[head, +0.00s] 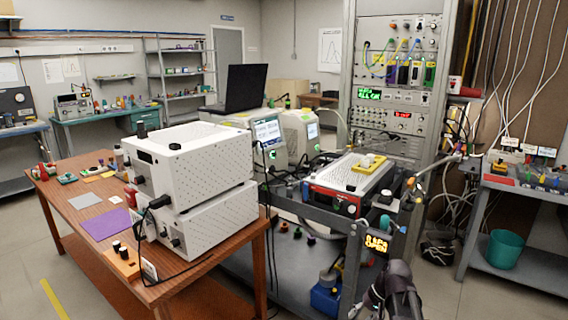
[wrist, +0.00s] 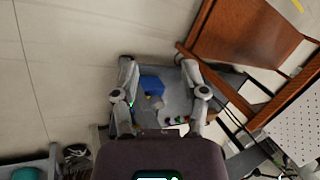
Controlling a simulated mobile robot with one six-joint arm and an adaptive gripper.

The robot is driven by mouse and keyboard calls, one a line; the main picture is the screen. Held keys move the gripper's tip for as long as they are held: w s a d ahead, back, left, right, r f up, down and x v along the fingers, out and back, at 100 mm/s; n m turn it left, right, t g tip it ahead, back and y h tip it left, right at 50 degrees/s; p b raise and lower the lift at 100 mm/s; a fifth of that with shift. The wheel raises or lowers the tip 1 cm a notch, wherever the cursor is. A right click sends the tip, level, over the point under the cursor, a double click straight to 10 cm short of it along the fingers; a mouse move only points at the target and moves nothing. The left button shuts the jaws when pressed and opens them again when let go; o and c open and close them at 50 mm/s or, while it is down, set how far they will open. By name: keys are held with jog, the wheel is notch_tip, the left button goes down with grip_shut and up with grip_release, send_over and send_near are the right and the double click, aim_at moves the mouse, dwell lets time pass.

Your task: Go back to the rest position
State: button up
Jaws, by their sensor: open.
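My gripper (wrist: 158,66) is open and empty in the wrist view, its two grey fingers spread apart and pointing down toward the floor area. Between and beyond the fingers I see a blue device (wrist: 152,85) on the cart's grey lower shelf, well apart from them. In the head view, dark grey parts of my arm show at the bottom edge, right of centre, in front of the cart; the fingertips cannot be made out clearly there.
A wooden table (head: 85,218) with stacked white instruments (head: 190,160) stands at left. A cart holds a red-fronted device (head: 350,182) and has an amber display (head: 377,243). A grey side table (head: 520,190) and teal bin (head: 504,249) stand at right.

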jog(key=s+a+f+n+h, duration=0.2)
jog(key=s+a+h, duration=0.3)
jog(key=s, duration=0.3)
notch_tip(320, 180, up, 19)
jog(key=p, duration=1.8)
jog(key=shift+w+g+p, duration=0.25)
jog(key=shift+g+p, duration=0.1)
jog(key=shift+g, duration=0.05)
